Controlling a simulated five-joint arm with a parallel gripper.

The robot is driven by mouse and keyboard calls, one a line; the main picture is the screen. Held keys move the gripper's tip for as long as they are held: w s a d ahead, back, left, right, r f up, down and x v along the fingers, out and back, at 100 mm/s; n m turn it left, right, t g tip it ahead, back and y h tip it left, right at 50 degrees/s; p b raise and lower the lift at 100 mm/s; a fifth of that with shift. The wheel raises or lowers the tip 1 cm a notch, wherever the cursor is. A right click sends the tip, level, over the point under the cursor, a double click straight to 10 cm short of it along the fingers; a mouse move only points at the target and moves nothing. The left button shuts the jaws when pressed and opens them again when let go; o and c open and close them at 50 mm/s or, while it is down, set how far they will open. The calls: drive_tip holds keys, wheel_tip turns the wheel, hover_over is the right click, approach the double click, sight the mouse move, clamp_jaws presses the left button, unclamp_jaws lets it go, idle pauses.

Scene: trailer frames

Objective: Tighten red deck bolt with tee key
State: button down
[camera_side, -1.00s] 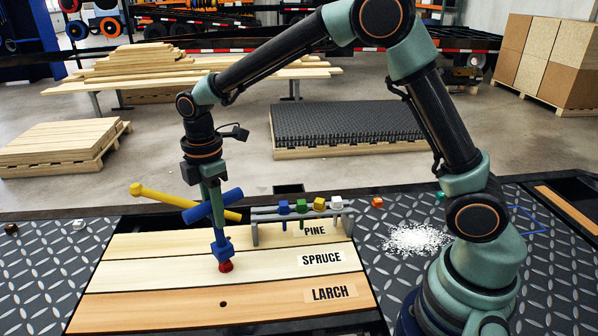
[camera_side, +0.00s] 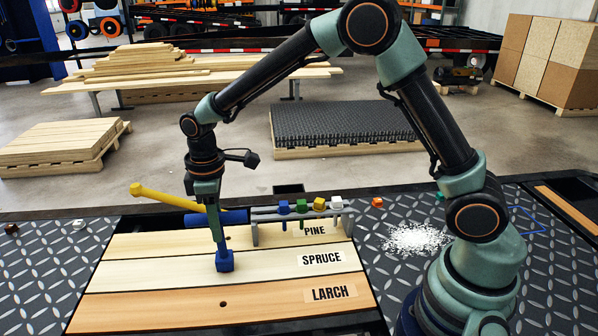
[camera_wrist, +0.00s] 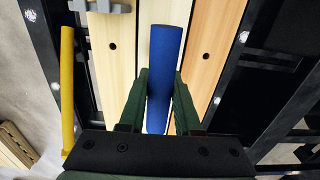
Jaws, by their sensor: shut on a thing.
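My gripper (camera_side: 207,200) is shut on the crossbar of the blue tee key (camera_side: 229,217). In the wrist view, the gripper (camera_wrist: 161,88) has a green finger on each side of the blue bar (camera_wrist: 167,50). The key's shaft runs down to its blue socket (camera_side: 224,262), which is over the middle plank, labelled SPRUCE (camera_side: 160,273). The shaft looks slightly tilted in the side view. The red bolt is hidden, with the socket where it showed before. I cannot tell how deep the bolt sits.
A yellow bar (camera_side: 160,194) lies behind the key, close to my gripper. A grey rack (camera_side: 258,215) with several coloured-headed pieces stands on the PINE plank (camera_side: 140,243). The LARCH plank (camera_side: 150,308) in front has an open hole. White grains (camera_side: 415,238) lie on the tread plate at right.

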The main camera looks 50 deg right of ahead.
drive_tip(key=m, duration=0.6)
drive_tip(key=shift+r, duration=0.1)
drive_tip(key=m, duration=0.6)
drive_tip(key=shift+r, duration=2.5)
